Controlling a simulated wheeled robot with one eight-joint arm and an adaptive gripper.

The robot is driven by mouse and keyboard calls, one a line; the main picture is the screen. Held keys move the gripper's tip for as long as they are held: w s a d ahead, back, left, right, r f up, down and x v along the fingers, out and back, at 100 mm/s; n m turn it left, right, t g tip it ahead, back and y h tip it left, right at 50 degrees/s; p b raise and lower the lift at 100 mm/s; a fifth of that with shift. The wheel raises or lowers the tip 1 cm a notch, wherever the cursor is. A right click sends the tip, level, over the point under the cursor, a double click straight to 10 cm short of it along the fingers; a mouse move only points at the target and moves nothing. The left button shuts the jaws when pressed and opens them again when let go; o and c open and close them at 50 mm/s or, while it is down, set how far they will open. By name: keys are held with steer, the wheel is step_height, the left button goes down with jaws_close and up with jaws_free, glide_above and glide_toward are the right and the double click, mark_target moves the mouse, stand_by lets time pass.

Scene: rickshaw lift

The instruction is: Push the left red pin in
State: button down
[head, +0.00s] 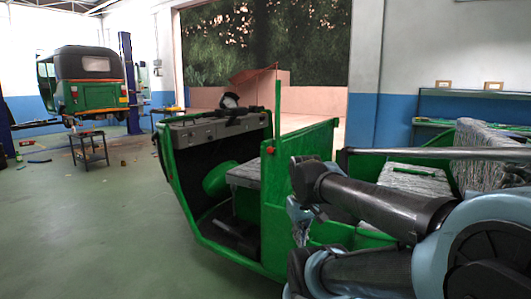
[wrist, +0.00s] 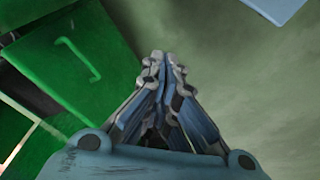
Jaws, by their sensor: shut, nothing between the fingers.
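A small red piece (head: 270,150), which looks like a red pin, sits near the top of the green panel of the open rickshaw (head: 273,215) in the head view. I cannot tell how far in it sits. No other red pin shows clearly, and none shows in the wrist view. My gripper (wrist: 164,60) is shut and empty in the wrist view, with its fingertips together. A green panel with a bracket-shaped mark (wrist: 82,58) lies left of the fingers, apart from them. In the head view my own arm covers much of the rickshaw's right side, and the gripper is hard to make out.
The open green floor (head: 90,235) is clear to the left of the rickshaw. A small dark stand (head: 90,147) and a second green rickshaw (head: 88,82) are at the back left. A seat with a patterned back (head: 483,150) is at the right, behind my arm.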

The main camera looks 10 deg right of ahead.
mark_target(272, 149)
steer(key=w+a+r+n+h, duration=0.1)
steer(key=w+a+r+n, duration=0.3)
steer(key=w+r+n, duration=0.4)
steer(key=w+a+r+n, duration=0.4)
steer(key=w+r+n, duration=0.5)
steer(key=w+r, duration=0.2)
steer(key=w+a+r+n+t+h, duration=0.1)
steer(key=w+a+r+n, duration=0.3)
steer(key=w+r+n, duration=0.5)
steer(key=w, duration=0.3)
steer(key=shift+w+r+h, duration=0.3)
steer(key=shift+w, duration=0.1)
steer(key=shift+f, duration=0.1)
steer(key=w+d+f, duration=0.5)
steer(key=w+f, duration=0.1)
steer(key=f, duration=0.3)
steer(key=shift+w, duration=0.1)
